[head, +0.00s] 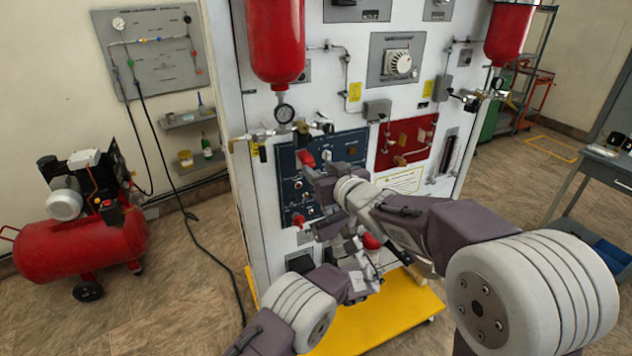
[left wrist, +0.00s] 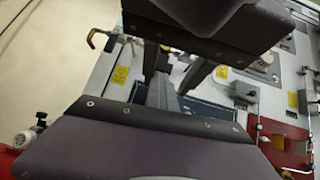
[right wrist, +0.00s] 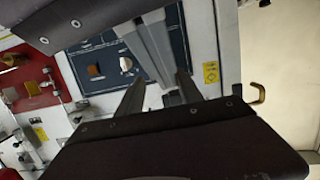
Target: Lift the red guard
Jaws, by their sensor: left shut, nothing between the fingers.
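A small red piece that looks like the red guard (head: 306,158) is at the upper left of the dark blue panel (head: 287,182) in the head view. I cannot make out whether it is raised. My left gripper (head: 325,226) is lower, in front of the panel, partly hidden among arm parts. The two grippers are close together. Neither wrist view clearly shows the guard.
A red knob (head: 298,219) is lower on the blue panel. A red panel (head: 407,143) with valves is to its right. A brass hook (right wrist: 257,93) sticks out at the cabinet's edge. Red cylinders (head: 275,45) hang above. A yellow base (head: 385,325) lies below.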

